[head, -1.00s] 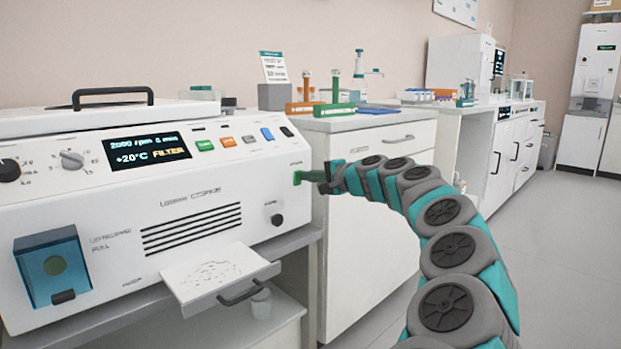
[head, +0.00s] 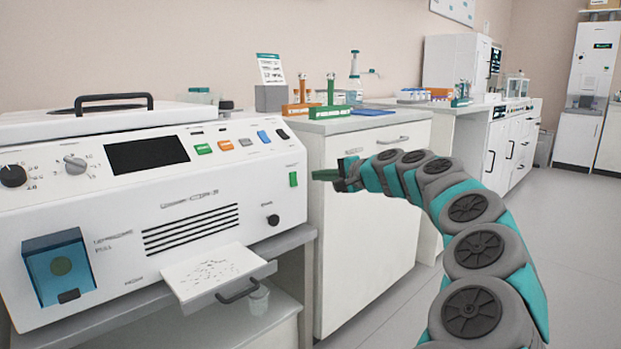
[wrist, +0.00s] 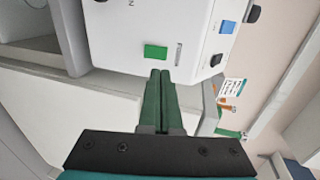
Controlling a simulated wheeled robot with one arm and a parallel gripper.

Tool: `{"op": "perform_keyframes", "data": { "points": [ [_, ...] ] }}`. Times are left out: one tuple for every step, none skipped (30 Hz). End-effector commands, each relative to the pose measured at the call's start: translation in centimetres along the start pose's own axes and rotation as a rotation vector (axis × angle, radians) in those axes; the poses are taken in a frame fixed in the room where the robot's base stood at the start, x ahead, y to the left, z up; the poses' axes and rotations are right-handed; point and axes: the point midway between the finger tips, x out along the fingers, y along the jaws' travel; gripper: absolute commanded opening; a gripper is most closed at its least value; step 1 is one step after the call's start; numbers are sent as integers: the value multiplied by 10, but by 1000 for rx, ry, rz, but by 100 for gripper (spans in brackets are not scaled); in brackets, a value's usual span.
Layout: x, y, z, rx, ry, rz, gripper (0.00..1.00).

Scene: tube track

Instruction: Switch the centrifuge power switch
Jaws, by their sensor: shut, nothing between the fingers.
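The centrifuge (head: 110,235) is a white box on a bench at the left of the head view. Its display (head: 147,154) is dark and blank. The green power switch (head: 293,179) sits near the right end of its front panel. The switch also shows in the wrist view (wrist: 155,51), just beyond the fingertips. My gripper (head: 316,174) is shut and empty, its green fingers pointing left at the panel, a small gap to the right of the switch. In the wrist view my gripper (wrist: 160,74) points toward the switch with its fingers together.
A drawer tray (head: 215,280) sticks out from the centrifuge front below the switch. A white cabinet (head: 365,230) with tube racks (head: 330,112) on top stands behind my gripper. The floor (head: 575,260) at the right is clear.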

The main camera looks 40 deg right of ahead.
Motion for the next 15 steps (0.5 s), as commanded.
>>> {"op": "perform_keyframes", "data": {
  "points": [
    [-13, -3, 0, 1, 1, -2, 0],
    [-19, -4, 0, 0, 1, -1, 0],
    [-27, -6, 0, -1, 1, -1, 0],
    [-32, -7, 0, -1, 2, -2, 0],
    [-38, -8, -1, -1, 2, -3, 0],
    [-44, -10, 0, -1, 3, -3, 0],
    [-48, -10, -1, -1, 3, -3, 0],
    [-52, -11, -1, 0, 4, -3, 0],
    [-56, -12, -1, 0, 4, -3, 0],
    [-58, -12, -1, 0, 4, -2, 0],
    [-61, -12, -1, 0, 3, -1, 0],
    [-63, -12, -1, 0, 3, -1, 0],
    [-64, -12, -1, 0, 2, 0, 0],
    [-65, -12, -1, 0, 2, 0, 0],
    [-66, -12, 0, 0, 2, 0, 0]
  ]
}}
